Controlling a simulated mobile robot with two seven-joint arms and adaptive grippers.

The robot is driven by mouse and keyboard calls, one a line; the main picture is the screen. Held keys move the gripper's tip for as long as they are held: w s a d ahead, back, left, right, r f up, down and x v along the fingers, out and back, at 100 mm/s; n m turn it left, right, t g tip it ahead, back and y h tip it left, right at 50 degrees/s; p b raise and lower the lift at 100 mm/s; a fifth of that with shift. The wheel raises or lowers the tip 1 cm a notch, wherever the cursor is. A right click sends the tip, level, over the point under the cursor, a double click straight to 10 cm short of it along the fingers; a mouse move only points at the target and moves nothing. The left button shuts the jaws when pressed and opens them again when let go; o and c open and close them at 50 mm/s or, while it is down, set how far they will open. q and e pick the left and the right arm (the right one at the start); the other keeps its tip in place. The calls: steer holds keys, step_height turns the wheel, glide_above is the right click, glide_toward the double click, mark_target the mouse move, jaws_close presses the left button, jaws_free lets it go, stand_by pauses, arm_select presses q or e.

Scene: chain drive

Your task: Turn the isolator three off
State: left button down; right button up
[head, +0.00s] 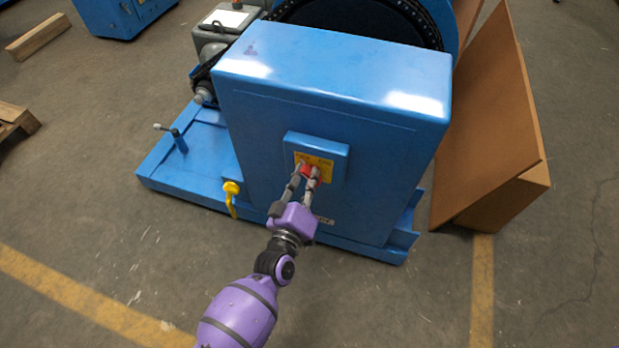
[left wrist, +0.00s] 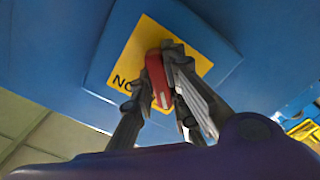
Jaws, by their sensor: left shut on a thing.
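The isolator is a red handle (head: 309,171) on a yellow plate (head: 327,167), set on a raised blue panel (head: 333,148) on the front of the blue cabinet (head: 330,95). My left gripper (head: 307,176) is shut on the red handle. In the left wrist view the handle (left wrist: 158,78) stands between the grey fingers, over the yellow plate (left wrist: 139,48). Part of the plate's lettering shows, the rest is hidden by the fingers. My right gripper is not in view.
A yellow handle (head: 231,193) hangs at the cabinet's lower left. A T-shaped lever (head: 177,139) stands on the blue base (head: 180,165). A brown board (head: 490,120) leans at the right. The floor in front is clear.

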arm_select(q)
steer(key=c, duration=1.7)
jaws_free()
steer(key=v, duration=1.2)
